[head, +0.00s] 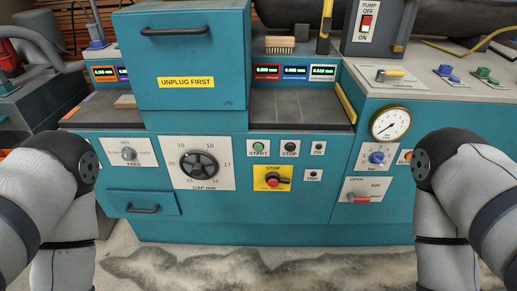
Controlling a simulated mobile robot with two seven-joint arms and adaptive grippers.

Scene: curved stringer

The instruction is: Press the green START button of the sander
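The green START button (258,147) sits on a white plate on the front of the teal sander (210,120), with the label START below it. A black STOP button (290,147) is just to its right. My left arm enters from the left and my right arm from the right. Both stay at the sides, well apart from the button, and nothing covers it. Neither gripper shows in the head view.
Below START is a yellow STOP plate with a red-centred knob (272,181). The GAP handwheel (199,164) is to the left. A gauge (390,123) and an AIR lever (358,198) are to the right. The space before the panel's middle is clear.

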